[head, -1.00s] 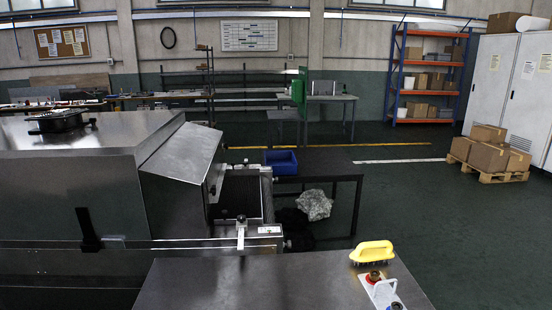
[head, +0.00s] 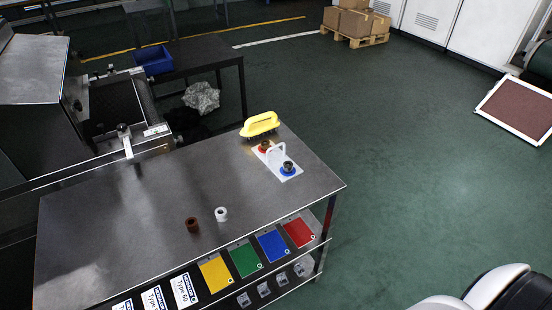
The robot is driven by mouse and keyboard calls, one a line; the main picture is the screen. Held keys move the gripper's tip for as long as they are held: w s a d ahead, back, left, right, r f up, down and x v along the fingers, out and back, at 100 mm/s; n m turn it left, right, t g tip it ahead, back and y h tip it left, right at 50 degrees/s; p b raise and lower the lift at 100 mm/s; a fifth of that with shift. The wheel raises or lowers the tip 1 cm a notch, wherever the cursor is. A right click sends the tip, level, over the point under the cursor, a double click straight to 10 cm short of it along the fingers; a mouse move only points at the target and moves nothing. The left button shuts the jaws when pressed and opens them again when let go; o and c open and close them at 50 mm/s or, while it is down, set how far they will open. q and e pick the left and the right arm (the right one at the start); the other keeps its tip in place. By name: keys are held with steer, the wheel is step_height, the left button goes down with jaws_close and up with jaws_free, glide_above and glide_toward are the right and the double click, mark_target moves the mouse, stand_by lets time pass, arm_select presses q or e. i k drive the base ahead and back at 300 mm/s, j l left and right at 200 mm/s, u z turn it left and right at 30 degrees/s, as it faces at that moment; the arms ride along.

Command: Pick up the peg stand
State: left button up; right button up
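The peg stand (head: 290,178) is a small white plate with an arched white handle, standing on the steel table (head: 120,220) near its right end in the head view. One of its two pegs has a red base and the other a blue base, each with a dark brownish top. Neither of my grippers is in view. A white and black rounded part at the bottom right corner appears to be part of my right arm, and nothing is touching the stand.
A yellow-handled brush (head: 260,123) stands just behind the stand. A brown ring (head: 192,224) and a white ring (head: 221,213) lie nearer the front edge. Coloured cards (head: 246,260) hang below it. The dryer conveyor (head: 112,105) is at left.

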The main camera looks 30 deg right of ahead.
mark_target(274, 158)
steer(key=i+j+z, duration=0.15)
steer(key=j, duration=0.3)
steer(key=i+j+z, duration=0.2)
steer(key=j, duration=0.25)
steer(key=j+z, duration=0.15)
steer(key=j, duration=0.3)
